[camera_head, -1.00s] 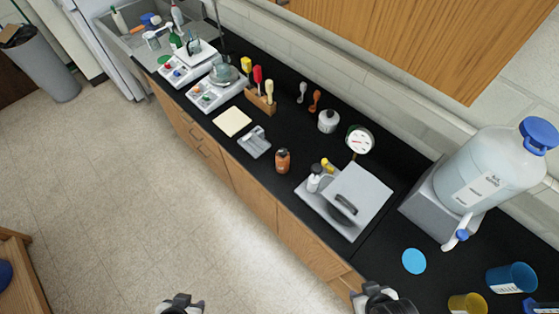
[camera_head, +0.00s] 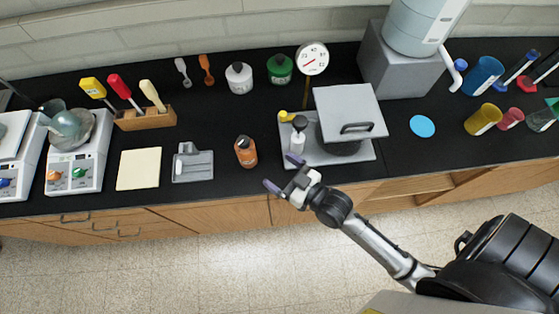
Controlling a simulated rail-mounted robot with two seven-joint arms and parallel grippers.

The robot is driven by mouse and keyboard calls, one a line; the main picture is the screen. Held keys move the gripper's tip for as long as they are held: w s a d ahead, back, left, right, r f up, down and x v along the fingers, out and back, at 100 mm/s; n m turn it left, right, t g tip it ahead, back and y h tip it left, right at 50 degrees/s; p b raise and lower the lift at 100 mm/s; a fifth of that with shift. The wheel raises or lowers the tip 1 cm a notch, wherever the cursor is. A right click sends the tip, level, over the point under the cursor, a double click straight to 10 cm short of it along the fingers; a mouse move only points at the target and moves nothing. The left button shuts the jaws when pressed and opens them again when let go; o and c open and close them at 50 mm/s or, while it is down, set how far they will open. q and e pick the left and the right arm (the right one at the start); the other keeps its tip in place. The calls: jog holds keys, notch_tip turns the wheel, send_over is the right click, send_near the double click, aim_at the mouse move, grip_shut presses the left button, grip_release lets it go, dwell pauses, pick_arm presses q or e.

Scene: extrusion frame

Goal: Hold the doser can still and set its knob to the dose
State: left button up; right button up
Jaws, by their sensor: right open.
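No doser can with a readable dose scale can be made out for certain. A white can (camera_head: 239,78) with a small top and a green can (camera_head: 280,69) with a dark top stand at the back of the black counter. An orange-brown bottle (camera_head: 246,152) with a dark cap stands nearer the front edge. My right gripper (camera_head: 284,174) is open and empty, its purple-tipped fingers apart. It is at the counter's front edge, right of the orange-brown bottle and in front of the grey tray (camera_head: 348,157). My left gripper is out of view.
On the tray are a white bottle (camera_head: 298,140) and a grey lidded box (camera_head: 345,105) with a handle. A round gauge (camera_head: 312,59) stands behind. A grey holder (camera_head: 193,168) and pale pad (camera_head: 139,168) lie left. Free counter lies between the orange-brown bottle and back cans.

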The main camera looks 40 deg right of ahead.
aim_at(248, 147)
jog(key=shift+t, duration=0.3)
jog(key=x, duration=1.3)
jog(key=shift+d+f+p, duration=0.1)
jog(key=shift+d+p, duration=0.15)
jog(key=shift+p, duration=0.1)
jog(key=shift+w+a, duration=0.1)
jog(key=shift+w, duration=0.3)
